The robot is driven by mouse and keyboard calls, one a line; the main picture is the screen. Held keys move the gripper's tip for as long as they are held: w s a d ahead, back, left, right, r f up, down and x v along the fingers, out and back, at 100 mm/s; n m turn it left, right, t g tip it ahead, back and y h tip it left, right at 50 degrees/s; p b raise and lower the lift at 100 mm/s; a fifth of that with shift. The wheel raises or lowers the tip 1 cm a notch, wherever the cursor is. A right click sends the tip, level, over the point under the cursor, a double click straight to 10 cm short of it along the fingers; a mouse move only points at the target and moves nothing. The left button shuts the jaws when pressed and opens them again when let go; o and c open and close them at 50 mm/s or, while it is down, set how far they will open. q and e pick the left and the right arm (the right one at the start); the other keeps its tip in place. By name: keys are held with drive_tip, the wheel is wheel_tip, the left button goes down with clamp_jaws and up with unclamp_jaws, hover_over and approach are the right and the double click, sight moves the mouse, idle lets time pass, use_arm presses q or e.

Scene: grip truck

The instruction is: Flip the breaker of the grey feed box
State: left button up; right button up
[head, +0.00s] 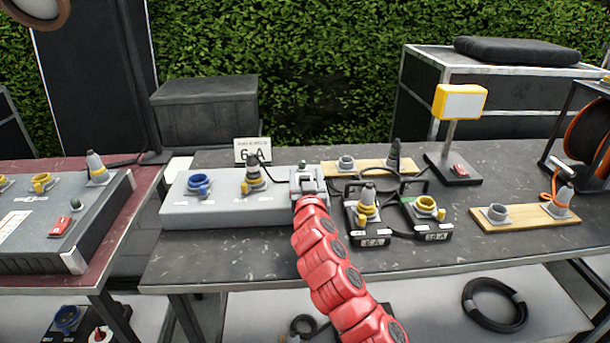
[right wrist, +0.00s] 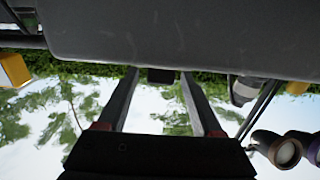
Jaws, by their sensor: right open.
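The grey feed box (head: 225,211) is a long low box on the dark table in the head view. It carries a blue socket (head: 200,186) and a yellow-ringed socket with a dark plug (head: 253,175) in it. My right gripper (head: 307,181) is over the box's right end, its red arm coming up from below. The breaker is not clearly visible; the gripper covers that end. In the right wrist view, my fingers (right wrist: 158,100) are apart, with a small dark block (right wrist: 160,75) between their tips; I cannot tell what it is. A wide grey surface (right wrist: 190,35) fills the top. My left gripper is out of view.
A "6 A" sign (head: 252,150) stands behind the box. Two black boxes, labelled 6 A (head: 373,241) and 16 A (head: 437,237), sit close to its right. A yellow lamp (head: 461,102) and wooden boards with sockets stand farther right. Another grey box (head: 75,262) is left.

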drive_tip(key=shift+w, duration=0.2)
clamp_jaws()
idle(0.3)
